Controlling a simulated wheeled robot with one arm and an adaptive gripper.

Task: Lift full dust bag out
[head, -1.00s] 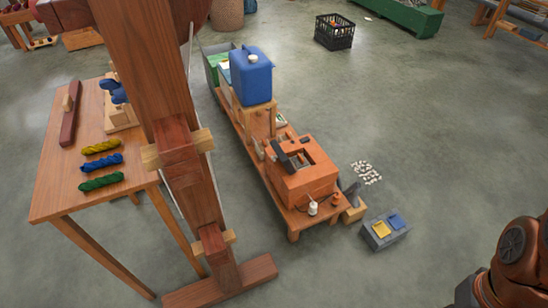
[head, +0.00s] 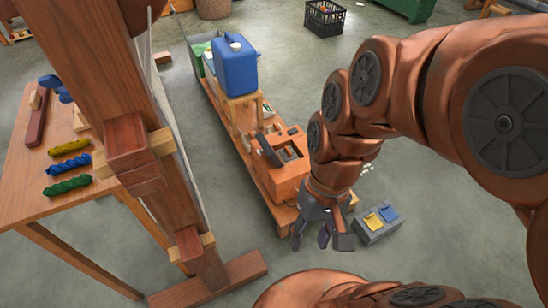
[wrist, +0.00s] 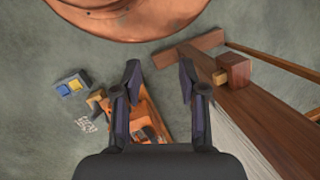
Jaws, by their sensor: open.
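No dust bag can be made out in either view. The orange machine (head: 286,182) stands on a low wooden bench, with a dark recess in its top; whether a bag lies in it I cannot tell. In the wrist view part of the machine (wrist: 152,116) shows beyond and partly behind my left finger. My gripper (head: 325,236) is at the machine's near end in the head view, pointing down. My arm hides the near right part of the bench.
A grey box (head: 377,226) with yellow and blue tops stands on the floor to the right. A blue canister (head: 235,66) stands behind the machine. A tall wooden frame (head: 128,140) rises at left, beside a table with skeins (head: 70,163). Open floor lies front centre.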

